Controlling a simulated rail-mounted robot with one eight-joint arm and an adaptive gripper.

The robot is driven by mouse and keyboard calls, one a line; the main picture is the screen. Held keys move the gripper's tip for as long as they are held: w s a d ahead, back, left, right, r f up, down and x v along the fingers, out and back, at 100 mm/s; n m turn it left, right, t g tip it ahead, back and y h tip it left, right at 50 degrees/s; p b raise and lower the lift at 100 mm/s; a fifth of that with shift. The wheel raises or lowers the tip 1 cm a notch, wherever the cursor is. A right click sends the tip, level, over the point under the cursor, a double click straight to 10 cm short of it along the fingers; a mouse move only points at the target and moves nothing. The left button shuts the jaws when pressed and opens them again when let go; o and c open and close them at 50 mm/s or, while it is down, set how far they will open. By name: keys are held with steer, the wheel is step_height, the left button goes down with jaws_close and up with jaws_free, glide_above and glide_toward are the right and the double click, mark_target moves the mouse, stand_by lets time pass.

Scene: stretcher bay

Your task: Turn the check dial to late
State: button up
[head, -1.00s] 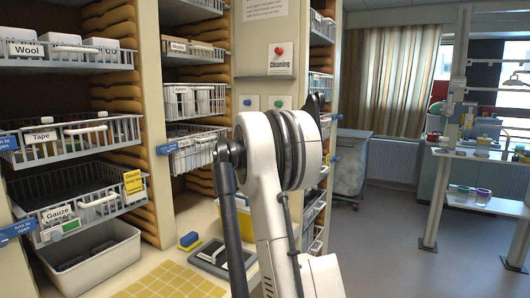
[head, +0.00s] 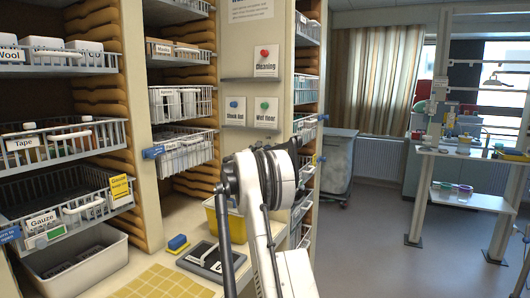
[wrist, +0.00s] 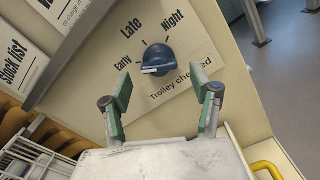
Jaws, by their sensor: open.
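The check dial (wrist: 157,60) is a round blue knob with a white pointer mark, on a pale panel lettered "Trolley checked". Early (wrist: 123,64), Late (wrist: 131,29) and Night (wrist: 172,20) are printed around it. The white mark faces left, near Early and a little below it. My gripper (wrist: 160,80) is open, its green-padded fingers to the left and right of the dial in the wrist view. I see no contact; the exact gap in depth is unclear. In the head view my arm hides the gripper, and the dial does not show.
A stock list card (wrist: 14,62) and a grey ledge (wrist: 75,55) lie left of the dial. Wire baskets (head: 65,145) fill the shelving. A yellow tub (head: 212,215) stands on the counter. Open floor (head: 365,240) lies to the right.

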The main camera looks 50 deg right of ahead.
steer(key=shift+w+d, duration=0.2)
steer(key=shift+d, duration=1.35)
steer(key=shift+c, duration=0.2)
steer(key=c, duration=1.1)
